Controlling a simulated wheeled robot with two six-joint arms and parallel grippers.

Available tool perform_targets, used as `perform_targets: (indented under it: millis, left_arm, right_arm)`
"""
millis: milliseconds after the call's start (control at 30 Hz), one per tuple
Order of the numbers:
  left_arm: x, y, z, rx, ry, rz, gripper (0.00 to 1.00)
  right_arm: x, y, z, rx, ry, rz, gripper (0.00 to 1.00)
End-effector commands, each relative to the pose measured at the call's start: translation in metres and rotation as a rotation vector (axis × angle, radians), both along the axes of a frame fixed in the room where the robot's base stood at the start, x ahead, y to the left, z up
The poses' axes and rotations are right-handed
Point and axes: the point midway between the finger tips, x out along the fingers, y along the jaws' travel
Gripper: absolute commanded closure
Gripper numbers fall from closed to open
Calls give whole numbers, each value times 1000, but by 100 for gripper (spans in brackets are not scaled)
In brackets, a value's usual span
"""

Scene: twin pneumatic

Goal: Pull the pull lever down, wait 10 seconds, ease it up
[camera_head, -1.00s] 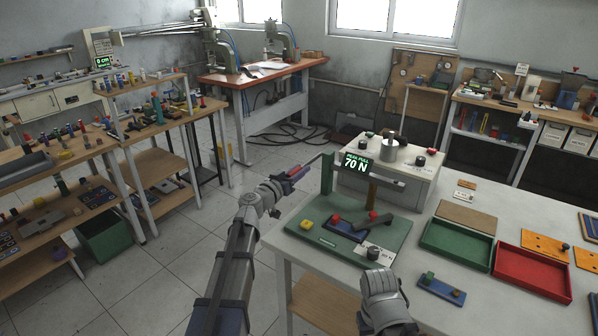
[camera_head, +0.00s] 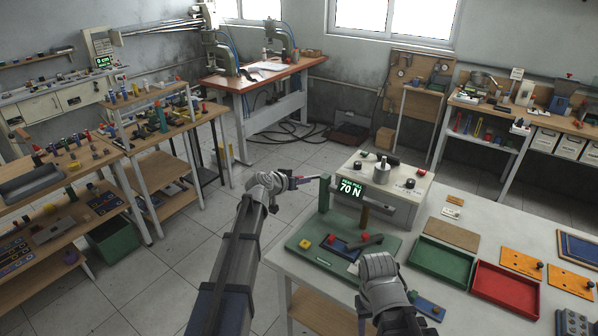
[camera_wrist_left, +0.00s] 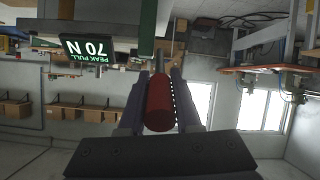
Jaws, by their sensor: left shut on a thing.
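The pull lever has a red cylindrical grip (camera_wrist_left: 159,103), which sits between the fingers of my left gripper (camera_wrist_left: 158,95) in the left wrist view. In the head view my left gripper (camera_head: 298,181) is shut on it at the left of the green post (camera_head: 324,195). A thin rod runs from the gripper to the post, close to level. The display (camera_head: 350,190) on the fixture reads PEAK PULL 70 N. It shows upside down in the left wrist view (camera_wrist_left: 88,49). My right arm's end (camera_head: 380,268) is over the bench front; its fingers are hidden.
The fixture's green base (camera_head: 318,262) stands on the white bench. A grey cabinet (camera_head: 400,205) stands behind it. A green tray (camera_head: 440,262) and a red tray (camera_head: 503,290) lie to the right. Open floor lies left of the bench.

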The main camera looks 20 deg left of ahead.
Motion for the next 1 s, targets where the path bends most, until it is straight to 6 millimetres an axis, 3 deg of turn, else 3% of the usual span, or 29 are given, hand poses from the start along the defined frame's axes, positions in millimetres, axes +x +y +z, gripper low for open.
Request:
perform_targets:
  millis: [33, 400, 700, 1000]
  left_arm:
    - [6, -1, 18, 13, 31, 0, 100]
    - [27, -8, 43, 104, 281, 0, 100]
    - [43, -14, 54, 162, 443, 0, 100]
    - [49, -17, 57, 193, 526, -1, 100]
  right_arm:
    - [0, 0, 25, 0, 0, 1, 50]
    - [0, 0, 97, 3, 0, -12, 50]
    - [0, 0, 133, 2, 1, -12, 50]
    - [-1, 0, 147, 2, 2, -10, 50]
